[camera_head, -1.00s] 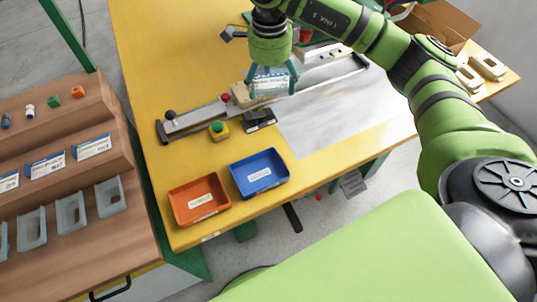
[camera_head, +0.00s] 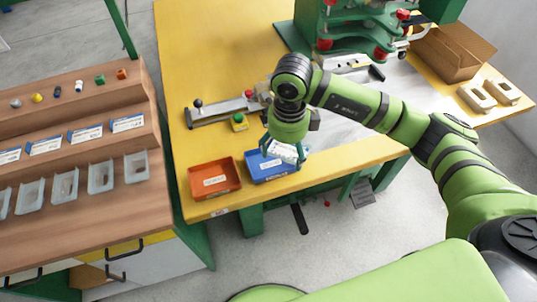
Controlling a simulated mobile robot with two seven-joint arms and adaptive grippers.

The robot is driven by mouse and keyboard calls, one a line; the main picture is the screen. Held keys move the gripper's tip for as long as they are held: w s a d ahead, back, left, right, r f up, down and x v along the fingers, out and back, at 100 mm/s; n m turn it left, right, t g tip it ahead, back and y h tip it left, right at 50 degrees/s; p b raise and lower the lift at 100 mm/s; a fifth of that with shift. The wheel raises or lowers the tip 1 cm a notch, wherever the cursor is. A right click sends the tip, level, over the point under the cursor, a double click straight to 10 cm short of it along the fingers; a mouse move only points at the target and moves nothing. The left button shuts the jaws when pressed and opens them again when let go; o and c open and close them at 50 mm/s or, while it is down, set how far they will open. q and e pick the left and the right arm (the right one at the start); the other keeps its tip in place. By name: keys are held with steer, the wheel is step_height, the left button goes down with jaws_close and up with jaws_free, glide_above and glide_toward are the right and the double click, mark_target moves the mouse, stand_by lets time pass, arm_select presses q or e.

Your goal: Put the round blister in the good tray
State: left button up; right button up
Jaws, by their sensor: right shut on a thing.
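My right gripper (camera_head: 285,148) is shut on a pale, clear-and-white blister (camera_head: 283,153). The gripper's fingers partly cover it, and its round shape is hard to make out. It hangs over the far part of the blue tray (camera_head: 258,172). I cannot tell whether it touches the tray. An orange-red tray (camera_head: 229,191) stands just left of the blue one. Both trays have white labels too small to read, so I cannot tell which is the good tray. My left gripper is not in view.
A green press (camera_head: 350,30) stands behind. A wooden rack (camera_head: 75,150) with several clear blisters is at left. A cardboard box (camera_head: 450,55) is at right.

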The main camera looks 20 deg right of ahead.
steer(key=w+a+f, duration=0.1)
steer(key=w, duration=0.1)
steer(key=w+a+f, duration=0.1)
steer(key=a+f, duration=0.1)
steer(key=shift+w+a+p, duration=0.15)
steer(key=shift+w+p, duration=0.15)
steer(key=shift+w, duration=0.1)
step_height(320, 180, down, 4)
steer(key=shift+r+p, duration=0.2)
steer(key=shift+p, duration=0.35)
steer(key=shift+f, duration=0.2)
steer(key=shift+f, duration=0.1)
steer(key=shift+f+b, duration=0.15)
steer(key=shift+b, duration=0.15)
steer(key=o, duration=0.9)
